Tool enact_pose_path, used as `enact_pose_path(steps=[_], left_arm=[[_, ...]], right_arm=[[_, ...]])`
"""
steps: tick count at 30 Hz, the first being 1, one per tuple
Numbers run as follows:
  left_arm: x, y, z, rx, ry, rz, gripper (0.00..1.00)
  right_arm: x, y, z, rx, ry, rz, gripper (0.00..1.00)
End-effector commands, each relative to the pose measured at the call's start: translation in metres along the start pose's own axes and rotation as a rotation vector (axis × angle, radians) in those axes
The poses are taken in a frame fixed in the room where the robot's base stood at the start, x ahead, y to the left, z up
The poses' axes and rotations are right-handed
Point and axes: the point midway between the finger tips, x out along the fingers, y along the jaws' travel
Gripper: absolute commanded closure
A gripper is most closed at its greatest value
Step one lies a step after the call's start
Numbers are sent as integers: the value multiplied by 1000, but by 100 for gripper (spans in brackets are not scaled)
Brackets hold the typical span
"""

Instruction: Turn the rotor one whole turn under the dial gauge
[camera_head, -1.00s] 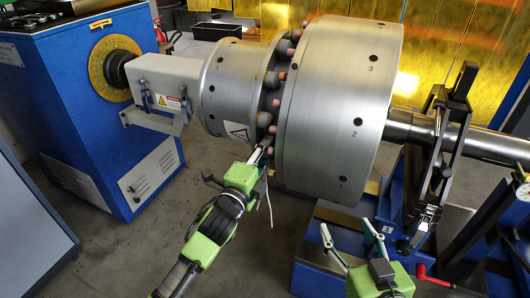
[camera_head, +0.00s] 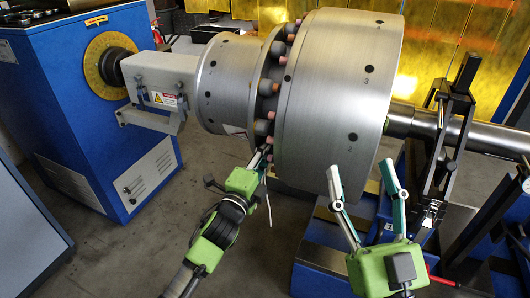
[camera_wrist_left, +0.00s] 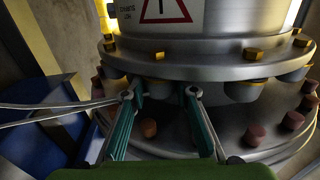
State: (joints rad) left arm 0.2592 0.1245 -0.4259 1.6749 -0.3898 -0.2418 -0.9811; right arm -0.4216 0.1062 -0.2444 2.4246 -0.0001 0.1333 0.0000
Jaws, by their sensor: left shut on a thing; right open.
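The rotor is a large steel drum (camera_head: 325,90) with numbered holes, joined to a smaller cylinder (camera_head: 226,90) by a flange ringed with bolts. My left gripper (camera_head: 265,155) is at the lower front of this ring. In the left wrist view its teal-padded fingers (camera_wrist_left: 160,103) stand either side of a grey coupling bolt (camera_wrist_left: 158,88) and are shut on it; the exact contact is partly hidden. My right gripper (camera_head: 361,168) is open and empty, fingers pointing up before the drum's lower right. A small dial face (camera_head: 526,186), perhaps the gauge, is cut off at the right edge.
A blue drive cabinet (camera_head: 70,110) with a yellow graduated ring (camera_head: 96,66) stands left. The shaft (camera_head: 485,136) rests at a black bearing stand (camera_head: 452,130) on a blue base, right of my right gripper.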

Motion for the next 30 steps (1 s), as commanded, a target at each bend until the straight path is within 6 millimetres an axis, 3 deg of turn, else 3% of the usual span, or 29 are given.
enact_pose_path(steps=[23,24,25,26,30], left_arm=[[4,-3,2,-1,-4,-9,100],[4,-3,2,-1,-4,-9,68],[4,-3,2,-1,-4,-9,61],[4,-3,2,-1,-4,-10,56],[4,-2,2,-1,-3,-9,56]], right_arm=[[0,-1,-6,2,28,-1,42],[0,-1,-6,2,28,-1,42],[0,-1,-6,2,28,-1,42],[0,-1,-6,2,28,-1,42],[0,-1,-6,2,26,-1,42]])
